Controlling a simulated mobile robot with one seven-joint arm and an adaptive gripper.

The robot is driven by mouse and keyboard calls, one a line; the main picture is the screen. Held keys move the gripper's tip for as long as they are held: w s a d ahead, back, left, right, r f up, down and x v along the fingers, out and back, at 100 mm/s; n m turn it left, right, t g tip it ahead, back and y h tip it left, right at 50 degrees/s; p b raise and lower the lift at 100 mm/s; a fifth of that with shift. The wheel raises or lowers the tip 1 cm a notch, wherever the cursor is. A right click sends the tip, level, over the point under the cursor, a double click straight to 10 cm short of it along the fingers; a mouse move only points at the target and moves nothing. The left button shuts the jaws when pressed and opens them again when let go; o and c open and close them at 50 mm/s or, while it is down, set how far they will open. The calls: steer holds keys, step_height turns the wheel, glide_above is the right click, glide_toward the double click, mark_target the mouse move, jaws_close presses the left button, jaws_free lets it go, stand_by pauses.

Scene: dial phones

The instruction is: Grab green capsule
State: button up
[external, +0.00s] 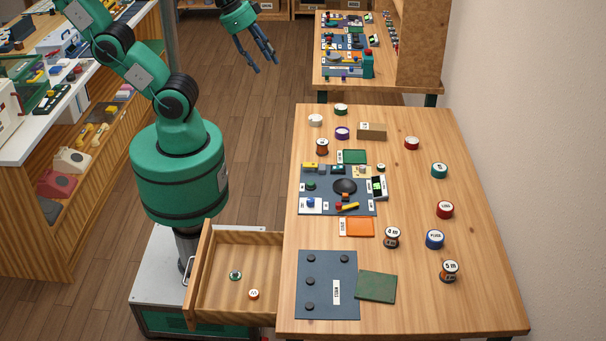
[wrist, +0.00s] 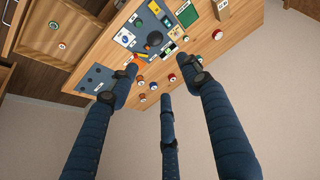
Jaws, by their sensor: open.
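A small round green piece with a dark middle (external: 235,275) lies in the open drawer (external: 201,270); I take it as the green capsule, though its details are too small to be sure. It also shows in the wrist view (wrist: 53,25), at the upper left. A small orange-rimmed round piece with a white top (external: 253,294) lies close to it, at its lower right. My gripper (external: 266,66) is high at the top of the external view, far from the drawer. In the wrist view its three fingers (wrist: 166,78) are spread, with nothing between them.
The wooden table (external: 400,290) carries several labelled spools and jars, a dark parts mat (external: 298,205), a dark board with round knobs (external: 327,255) and a green square (external: 376,286). A shelf unit (external: 95,185) stands at the left. The drawer floor is mostly bare.

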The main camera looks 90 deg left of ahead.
steer(key=w+a+n+g, duration=0.1)
steer(key=w+n, duration=0.1)
steer(key=w, duration=0.9)
steer(key=n+g+p, duration=0.2)
steer(key=n+g, duration=0.3)
glide_above(381, 166)
step_height(381, 166, down, 31)
steer(key=shift+r, duration=0.1)
steer(key=shift+f+b, duration=0.55)
steer(key=shift+f, duration=3.75)
steer(key=shift+f, duration=0.15)
